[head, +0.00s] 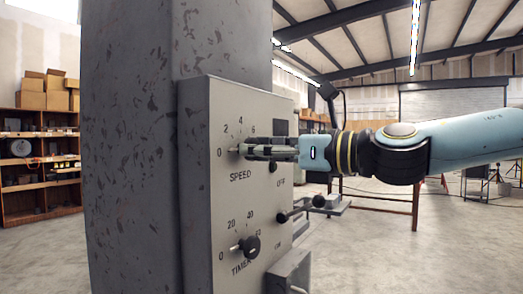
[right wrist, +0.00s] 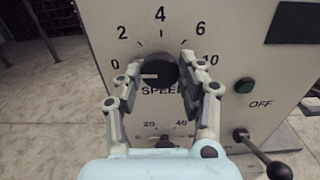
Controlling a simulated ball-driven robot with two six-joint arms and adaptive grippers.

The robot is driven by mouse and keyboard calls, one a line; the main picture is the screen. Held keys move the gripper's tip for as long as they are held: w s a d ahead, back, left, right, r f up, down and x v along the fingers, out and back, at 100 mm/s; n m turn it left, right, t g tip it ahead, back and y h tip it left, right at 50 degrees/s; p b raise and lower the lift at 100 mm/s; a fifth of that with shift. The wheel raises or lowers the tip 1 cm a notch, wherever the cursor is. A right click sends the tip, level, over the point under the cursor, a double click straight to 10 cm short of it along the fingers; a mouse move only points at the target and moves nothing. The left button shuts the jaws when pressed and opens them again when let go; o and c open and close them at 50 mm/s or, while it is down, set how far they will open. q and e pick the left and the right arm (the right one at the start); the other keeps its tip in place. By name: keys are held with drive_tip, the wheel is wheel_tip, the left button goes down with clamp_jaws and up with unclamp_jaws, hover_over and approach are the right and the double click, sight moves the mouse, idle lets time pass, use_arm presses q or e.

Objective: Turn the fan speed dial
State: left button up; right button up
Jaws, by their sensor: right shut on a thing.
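The fan speed dial (right wrist: 160,71) is a round black knob with a pale pointer line, in the middle of the SPEED scale in the right wrist view. Its line points left, close to the 0 mark. My right gripper (right wrist: 158,80) has a finger on each side of the knob and is shut on it. In the head view my right gripper (head: 243,150) reaches the panel from the right and hides most of the dial. The control panel (head: 210,200) is a grey box on a chipped grey column. My left gripper is not in view.
Below the dial sits a black TIMER knob (head: 249,246). A lever with a black ball (head: 318,201) sticks out at the lower right, below my right gripper. Shelves with boxes (head: 40,150) stand far left.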

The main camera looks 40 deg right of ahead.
drive_tip(key=shift+f, duration=0.1)
idle(0.4)
drive_tip(key=o, duration=1.2)
